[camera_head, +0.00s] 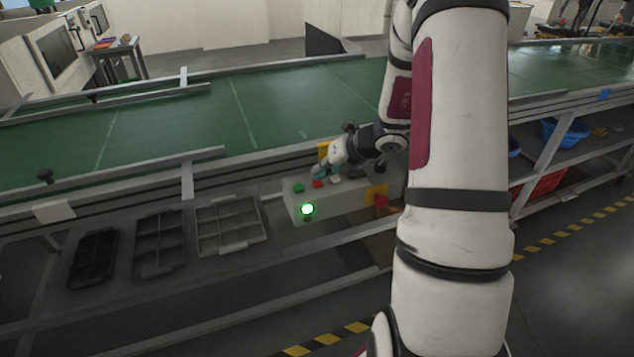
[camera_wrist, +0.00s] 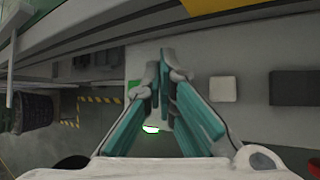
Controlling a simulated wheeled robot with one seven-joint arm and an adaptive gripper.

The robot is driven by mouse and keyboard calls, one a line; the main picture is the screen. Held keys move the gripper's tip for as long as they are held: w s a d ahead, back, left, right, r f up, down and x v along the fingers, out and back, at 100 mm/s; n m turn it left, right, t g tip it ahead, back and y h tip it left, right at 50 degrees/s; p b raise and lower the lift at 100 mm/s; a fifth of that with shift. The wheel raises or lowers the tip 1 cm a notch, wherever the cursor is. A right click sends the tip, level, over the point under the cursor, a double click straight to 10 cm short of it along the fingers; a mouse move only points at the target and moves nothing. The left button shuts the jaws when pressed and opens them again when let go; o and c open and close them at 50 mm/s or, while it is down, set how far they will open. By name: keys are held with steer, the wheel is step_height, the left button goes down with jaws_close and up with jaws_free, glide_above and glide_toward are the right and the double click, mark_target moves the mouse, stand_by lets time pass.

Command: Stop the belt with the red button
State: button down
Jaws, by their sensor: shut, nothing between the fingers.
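The control box (camera_head: 345,203) is a pale box at the belt's near side. On its top are a green button (camera_head: 299,188), a red button (camera_head: 318,184) and a white button (camera_head: 335,180). A green lamp (camera_head: 307,210) glows on its front and also shows in the wrist view (camera_wrist: 151,128). My gripper (camera_head: 318,173) is shut and empty, with its fingertips just above or at the red button; I cannot tell whether they touch. In the wrist view, the teal fingers (camera_wrist: 165,62) meet over the box and hide the red button. The white button (camera_wrist: 222,89) is to their right.
The green belt (camera_head: 250,105) runs behind the box, with metal rails along its edge. Several divided trays (camera_head: 229,225) sit on the shelf left of the box. A yellow panel with a red part (camera_head: 381,201) is on the box's right. Blue bins (camera_head: 566,133) stand on the right shelf.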

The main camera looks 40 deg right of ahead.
steer(key=shift+f+b, duration=0.4)
steer(key=shift+f, duration=0.05)
stand_by(0.5)
steer(key=shift+r, duration=0.1)
steer(key=shift+r+p, duration=0.75)
steer(key=shift+r, duration=0.05)
steer(key=shift+r, duration=0.1)
step_height(320, 180, up, 5)
steer(key=p, duration=0.4)
stand_by(0.8)
